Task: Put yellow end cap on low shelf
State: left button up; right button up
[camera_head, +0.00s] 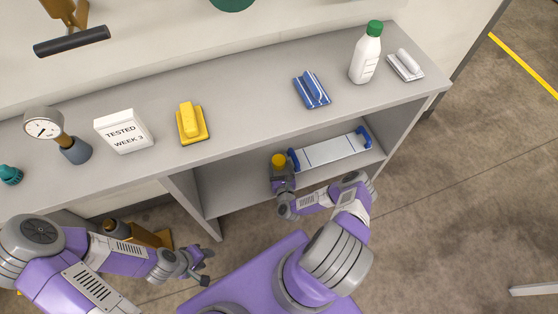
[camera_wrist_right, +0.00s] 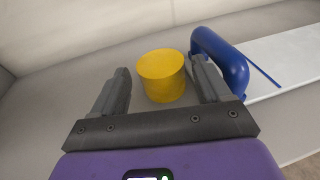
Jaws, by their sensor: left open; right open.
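The yellow end cap (camera_head: 279,160) is a short cylinder on the low shelf (camera_head: 235,190), close to the left end of a white tray with blue handles. It also shows in the right wrist view (camera_wrist_right: 161,75), upright on the grey surface. My left gripper (camera_head: 203,278) is open and empty, low in front of the counter, away from the cap.
The blue-handled white tray (camera_head: 335,151) lies right of the cap; its handle (camera_wrist_right: 222,58) is close to my right finger. The counter above (camera_head: 250,105) holds a yellow block tool (camera_head: 191,123), a blue one (camera_head: 311,90), a white bottle (camera_head: 366,55), a sign (camera_head: 124,131) and a gauge (camera_head: 44,125).

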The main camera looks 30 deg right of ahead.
jog(key=p+v, duration=0.1)
jog(key=v, duration=0.7)
jog(key=shift+p, duration=0.4)
jog(key=shift+s+a, duration=0.1)
jog(key=shift+s, duration=0.05)
